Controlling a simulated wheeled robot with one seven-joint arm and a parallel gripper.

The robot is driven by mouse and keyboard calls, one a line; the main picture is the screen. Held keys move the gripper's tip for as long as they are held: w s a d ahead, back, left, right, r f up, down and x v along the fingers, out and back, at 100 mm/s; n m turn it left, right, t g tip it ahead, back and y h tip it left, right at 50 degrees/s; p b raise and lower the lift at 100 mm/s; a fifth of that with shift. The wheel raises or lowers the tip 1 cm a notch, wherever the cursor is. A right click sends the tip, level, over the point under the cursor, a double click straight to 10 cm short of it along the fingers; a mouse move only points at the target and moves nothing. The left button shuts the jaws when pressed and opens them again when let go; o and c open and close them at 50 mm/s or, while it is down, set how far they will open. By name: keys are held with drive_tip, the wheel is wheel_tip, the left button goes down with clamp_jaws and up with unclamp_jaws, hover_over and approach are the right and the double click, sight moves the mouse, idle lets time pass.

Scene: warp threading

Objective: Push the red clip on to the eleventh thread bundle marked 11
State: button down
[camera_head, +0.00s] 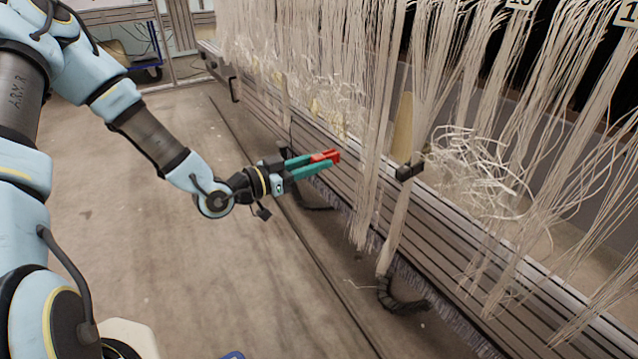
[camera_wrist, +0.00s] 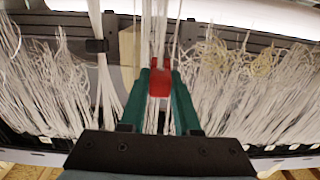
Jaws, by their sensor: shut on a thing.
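My gripper (camera_head: 330,163) has green fingers shut on the red clip (camera_head: 325,156). The red clip also shows between the fingertips in the wrist view (camera_wrist: 160,80). A hanging white thread bundle (camera_head: 375,130) is just right of the clip in the head view. In the wrist view a thread bundle (camera_wrist: 153,28) runs straight beyond the clip, in line with it. Whether the clip touches these threads I cannot tell. No tag marked 11 can be read; a tag reading about 13 (camera_head: 519,3) and a cut-off tag (camera_head: 631,13) are at upper right.
A neighbouring bundle (camera_head: 398,215) carries a black clip (camera_head: 410,171), which also shows left of my gripper in the wrist view (camera_wrist: 96,46). A long grooved beam (camera_head: 460,235) runs behind the threads. Open floor (camera_head: 200,280) is on the left.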

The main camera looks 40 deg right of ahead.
drive_tip(key=shift+s+d+r, duration=0.15)
drive_tip(key=shift+s+d, duration=0.1)
drive_tip(key=shift+s, duration=0.15)
drive_tip(key=shift+d, duration=0.2)
drive_tip(key=b, duration=0.1)
approach(370, 145)
drive_tip(key=shift+s+d+r, duration=0.25)
drive_tip(key=shift+s+d, duration=0.1)
drive_tip(key=shift+d, duration=0.2)
drive_tip(key=shift+s+d+r, duration=0.25)
drive_tip(key=shift+s+d, duration=0.1)
drive_tip(key=shift+d, duration=0.25)
drive_tip(key=shift+s+d+r, duration=0.25)
drive_tip(key=shift+s+d, duration=0.05)
drive_tip(key=shift+d, duration=0.25)
drive_tip(key=shift+s+d+b, duration=0.1)
drive_tip(key=shift+d+b, duration=0.5)
drive_tip(key=shift+d, duration=1.75)
drive_tip(key=c, duration=0.5)
unclamp_jaws()
drive_tip(key=shift+c, duration=0.2)
drive_tip(key=shift+o, duration=0.2)
drive_tip(key=o, duration=0.4)
drive_tip(key=shift+c, duration=0.2)
